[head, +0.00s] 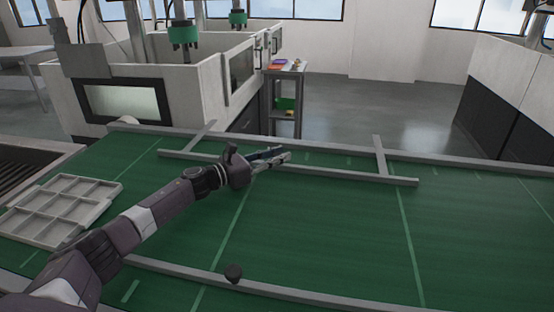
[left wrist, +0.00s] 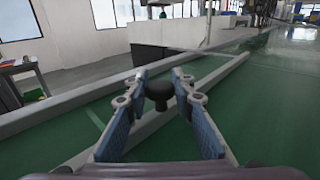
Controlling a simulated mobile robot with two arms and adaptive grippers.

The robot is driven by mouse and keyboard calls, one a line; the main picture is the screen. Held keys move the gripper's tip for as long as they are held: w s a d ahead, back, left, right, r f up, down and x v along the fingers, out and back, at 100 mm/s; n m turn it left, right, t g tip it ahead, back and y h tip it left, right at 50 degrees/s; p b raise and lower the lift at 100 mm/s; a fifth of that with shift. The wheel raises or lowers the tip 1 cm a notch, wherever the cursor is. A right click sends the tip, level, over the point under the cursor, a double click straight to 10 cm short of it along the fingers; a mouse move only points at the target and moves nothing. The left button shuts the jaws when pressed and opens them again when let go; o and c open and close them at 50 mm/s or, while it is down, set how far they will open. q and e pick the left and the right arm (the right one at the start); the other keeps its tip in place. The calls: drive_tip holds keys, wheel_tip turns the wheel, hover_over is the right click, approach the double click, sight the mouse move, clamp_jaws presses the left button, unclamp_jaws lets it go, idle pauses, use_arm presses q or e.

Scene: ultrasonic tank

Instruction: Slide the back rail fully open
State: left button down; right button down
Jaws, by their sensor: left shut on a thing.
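The back rail (head: 345,174) is a long grey bar lying across the green belt (head: 330,225), apart from the belt's far edge. Two short grey arms (head: 380,155) join it toward that edge. In the left wrist view the rail (left wrist: 222,71) runs diagonally behind the fingers. My left gripper (head: 278,156) reaches the rail left of its middle. In the left wrist view its blue-padded fingers (left wrist: 158,92) are shut on the rail's dark round knob (left wrist: 158,89). The knob is hidden in the head view. My right gripper is out of view.
A front rail (head: 180,269) with a dark knob (head: 233,272) lies along the near side. A grey compartment tray (head: 62,208) sits at the belt's left. White machines (head: 200,85) and a small shelf cart (head: 286,95) stand beyond the belt. The belt's right part is clear.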

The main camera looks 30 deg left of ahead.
use_arm(q)
drive_tip(key=shift+w+a+r, duration=0.1)
drive_tip(key=shift+a+r, duration=0.05)
drive_tip(key=shift+r, duration=0.05)
drive_tip(key=c, duration=2)
unclamp_jaws()
drive_tip(key=o, duration=0.4)
drive_tip(key=shift+w+f, duration=0.2)
drive_tip(key=shift+w, duration=0.05)
drive_tip(key=v, duration=1)
drive_tip(key=shift+s+a+f, duration=0.1)
drive_tip(key=shift+s, duration=0.3)
drive_tip(key=shift+s+a, duration=0.35)
drive_tip(key=shift+s, duration=0.2)
